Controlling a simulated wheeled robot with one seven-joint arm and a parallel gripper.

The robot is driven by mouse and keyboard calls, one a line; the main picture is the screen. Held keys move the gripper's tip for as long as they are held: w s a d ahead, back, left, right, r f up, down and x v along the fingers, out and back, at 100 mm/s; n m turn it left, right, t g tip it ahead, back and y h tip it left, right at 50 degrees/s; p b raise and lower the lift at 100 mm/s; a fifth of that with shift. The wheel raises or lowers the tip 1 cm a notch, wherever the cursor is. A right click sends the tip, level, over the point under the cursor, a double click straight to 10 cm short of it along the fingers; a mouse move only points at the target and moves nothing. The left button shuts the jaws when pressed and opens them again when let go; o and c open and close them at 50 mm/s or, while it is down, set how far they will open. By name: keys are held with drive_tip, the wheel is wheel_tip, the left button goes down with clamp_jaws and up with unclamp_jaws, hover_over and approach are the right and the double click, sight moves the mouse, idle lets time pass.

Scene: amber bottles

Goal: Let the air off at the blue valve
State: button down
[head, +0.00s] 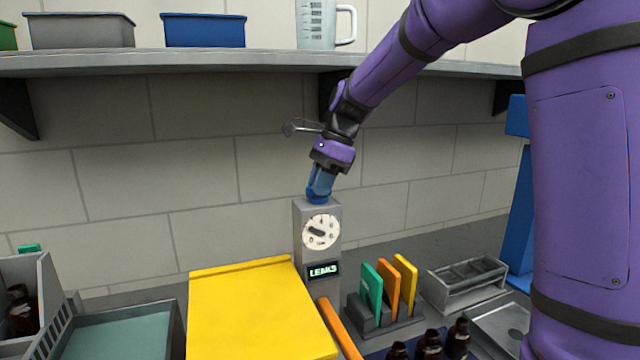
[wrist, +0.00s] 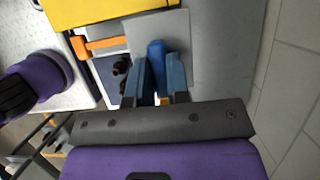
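The blue valve (head: 317,197) sits on top of a grey post (head: 302,250) that carries a round white dial (head: 320,232) with a dark needle pointing left. A small display below the dial reads "LEAKS" (head: 323,271). My gripper (head: 319,184) points down at the valve from above. In the wrist view the valve (wrist: 156,50) shows between the two blue fingers of my gripper (wrist: 160,75). The fingers stand apart, with the valve close to both. I cannot tell whether they press on it. The fingers partly hide the valve.
A yellow panel (head: 250,315) lies left of the post and an orange bar (head: 340,328) in front. A rack with coloured plates (head: 385,290), a grey metal rack (head: 467,280) and amber bottles (head: 430,343) stand to the right. A shelf (head: 200,62) runs overhead.

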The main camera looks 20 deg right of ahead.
drive_tip(key=shift+n, duration=0.4)
drive_tip(key=n+g, duration=0.1)
drive_tip(key=n, duration=0.3)
drive_tip(key=shift+w+g, duration=0.15)
drive_tip(key=shift+g, duration=0.25)
drive_tip(key=n+g+h, duration=0.1)
drive_tip(key=n, duration=0.2)
drive_tip(key=shift+n, duration=0.3)
drive_tip(key=n+g+h, duration=0.1)
drive_tip(key=n, duration=0.3)
drive_tip(key=shift+a, duration=0.1)
drive_tip(key=shift+w+n+g+h, duration=0.15)
drive_tip(key=shift+n+h, duration=0.3)
drive_tip(key=shift+n, duration=0.6)
drive_tip(key=shift+s+n+g+h, duration=0.15)
drive_tip(key=shift+n+h, duration=0.3)
drive_tip(key=shift+n, duration=0.6)
drive_tip(key=shift+w, duration=0.1)
drive_tip(key=shift+r, duration=0.1)
drive_tip(key=c, duration=1.1)
unclamp_jaws()
